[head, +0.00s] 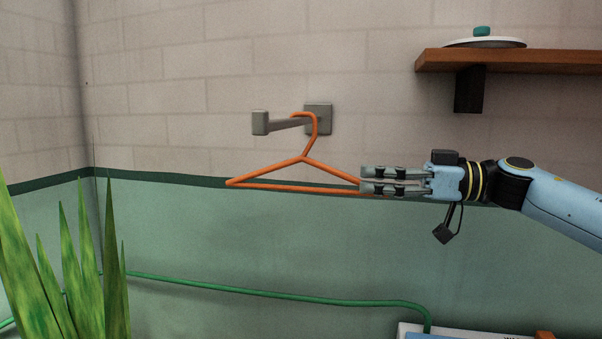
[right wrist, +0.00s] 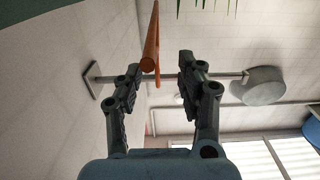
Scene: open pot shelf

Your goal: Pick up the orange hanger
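The orange hanger (head: 268,187) hangs by its hook from a grey wall peg (head: 287,124). My right gripper (head: 363,180) is at the hanger's right corner, with its fingers pointing left. The tip of that corner reaches the fingertips, and the overlap hides its very end. In the right wrist view my right gripper (right wrist: 162,68) has its fingers apart. The orange hanger (right wrist: 151,50) lies between the fingertips there, closer to the left finger, with a gap to the right one. I cannot tell whether it touches the left finger. My left gripper is not in view.
A wooden shelf (head: 530,62) with a lidded pot or plate (head: 484,43) is at the upper right, above my right arm. A green plant (head: 85,275) stands at the lower left. A green hose (head: 270,292) runs along the lower wall. The space below the hanger is clear.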

